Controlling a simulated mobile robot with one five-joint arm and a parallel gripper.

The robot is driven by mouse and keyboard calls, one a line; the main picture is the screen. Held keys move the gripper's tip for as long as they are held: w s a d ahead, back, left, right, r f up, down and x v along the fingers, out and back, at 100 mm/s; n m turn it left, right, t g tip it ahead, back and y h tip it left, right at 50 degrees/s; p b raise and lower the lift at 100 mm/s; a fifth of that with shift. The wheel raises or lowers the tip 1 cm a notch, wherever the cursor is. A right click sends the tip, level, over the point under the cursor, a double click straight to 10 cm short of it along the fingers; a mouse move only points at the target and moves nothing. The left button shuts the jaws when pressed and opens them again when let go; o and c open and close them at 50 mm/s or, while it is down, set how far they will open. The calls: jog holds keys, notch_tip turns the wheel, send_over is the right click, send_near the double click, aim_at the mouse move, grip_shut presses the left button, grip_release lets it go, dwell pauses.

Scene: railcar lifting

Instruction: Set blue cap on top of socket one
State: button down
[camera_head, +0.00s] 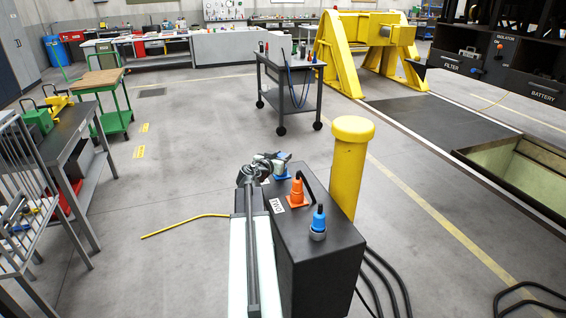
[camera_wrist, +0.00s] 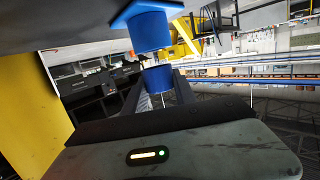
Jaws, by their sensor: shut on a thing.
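My gripper (camera_head: 279,158) is at the far end of the black box. It is shut on the blue cap (camera_head: 284,156), which shows as a short blue cylinder between the jaws in the wrist view (camera_wrist: 157,80). A blue socket with a square flange (camera_head: 282,175) is on the box top just below the cap. In the wrist view this socket (camera_wrist: 150,30) appears inverted, in line with the cap, with a small gap between them. The label by this socket is too small to read.
The black box (camera_head: 322,262) also carries an orange connector (camera_head: 298,193) with a black cable and a blue connector (camera_head: 318,222) nearer me. A yellow post (camera_head: 350,165) stands close to its right. Black cables lie at the box's right foot. Open floor is to the left.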

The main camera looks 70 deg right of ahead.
jog(key=shift+w+f, duration=0.15)
jog(key=shift+f, duration=0.6)
jog(key=shift+w+a+r, duration=0.1)
jog(key=shift+r, duration=0.15)
jog(key=shift+f+b, duration=0.4)
jog(key=shift+f, duration=0.1)
jog(key=c, duration=1)
grip_release()
